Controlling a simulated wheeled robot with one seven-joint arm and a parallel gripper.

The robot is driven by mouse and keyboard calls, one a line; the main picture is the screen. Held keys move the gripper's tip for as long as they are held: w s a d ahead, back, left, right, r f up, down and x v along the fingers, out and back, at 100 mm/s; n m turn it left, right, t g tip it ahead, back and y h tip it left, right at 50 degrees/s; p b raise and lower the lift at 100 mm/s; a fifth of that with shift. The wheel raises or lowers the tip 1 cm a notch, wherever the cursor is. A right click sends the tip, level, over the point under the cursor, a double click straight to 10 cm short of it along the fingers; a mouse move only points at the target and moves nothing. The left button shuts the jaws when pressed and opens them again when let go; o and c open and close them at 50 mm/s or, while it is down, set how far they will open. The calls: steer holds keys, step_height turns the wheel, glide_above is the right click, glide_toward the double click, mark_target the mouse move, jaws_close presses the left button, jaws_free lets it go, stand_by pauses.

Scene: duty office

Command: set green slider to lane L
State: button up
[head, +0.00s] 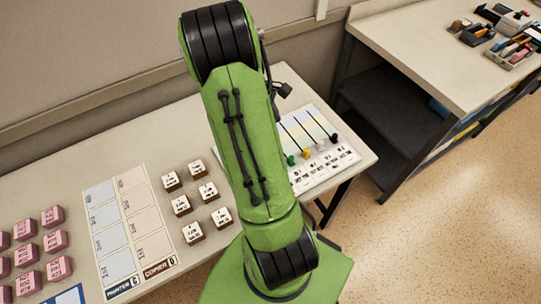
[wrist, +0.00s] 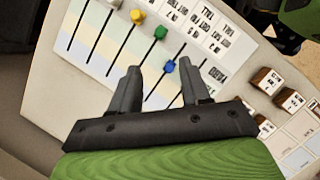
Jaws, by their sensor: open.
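A white slider board (head: 326,168) with dark slots lies at the table's right end, partly hidden by my arm in the head view. The green slider (head: 291,159) shows just right of my arm there. In the wrist view the green slider (wrist: 160,33) sits in its slot near the printed labels, ahead of my fingertips. My gripper (wrist: 159,68) is open and empty over the board. The blue slider (wrist: 170,66) appears between the fingers, close to the right one, and sits farther from the labels than the green one. The small lane lettering is not clearly readable.
The yellow slider (wrist: 138,17) and white slider (wrist: 113,4) sit beside the green one; a black slider (head: 334,137) is at the far end. Several brown-based key blocks (head: 182,205) and pink blocks (head: 53,217) stand to the left. A second table (head: 415,50) is at right.

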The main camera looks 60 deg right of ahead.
steer(key=b, duration=0.3)
glide_toward(290, 157)
steer(key=x, duration=0.9)
steer(key=shift+s+f, duration=0.1)
steer(key=shift+s, duration=0.05)
steer(key=shift+a, duration=0.1)
jaws_close()
